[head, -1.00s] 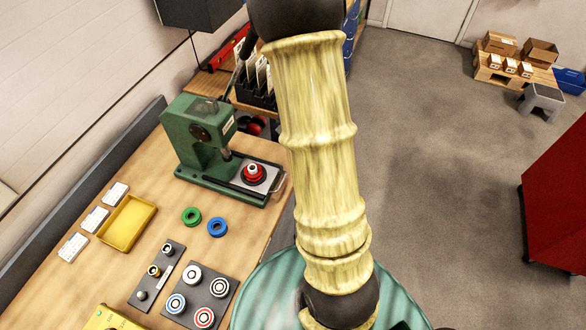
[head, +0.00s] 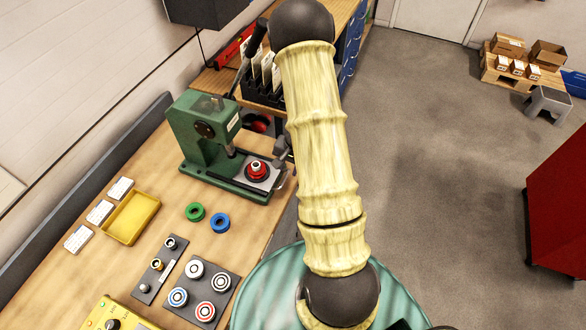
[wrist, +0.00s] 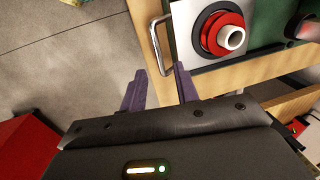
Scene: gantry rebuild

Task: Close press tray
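The green press (head: 205,128) stands on the bench, and its tray (head: 262,183) shows on the base to the right of the press head. A red ring-shaped part with a white centre (head: 257,168) sits on the tray. The wrist view shows the tray's pale plate (wrist: 183,42), the red part (wrist: 222,36) and the metal pull handle (wrist: 155,48) at the tray's left end. My gripper (wrist: 160,70) has its two purple fingers apart with nothing between them, just below the handle in that view. In the head view my gripper (head: 284,152) is by the tray's right end, partly hidden by my arm.
Green (head: 195,212) and blue (head: 219,222) rings, a yellow bin (head: 132,218) and dark plates holding parts (head: 200,290) lie on the bench. A black rack (head: 262,90) stands behind the press. Open floor (head: 440,170) lies to the right.

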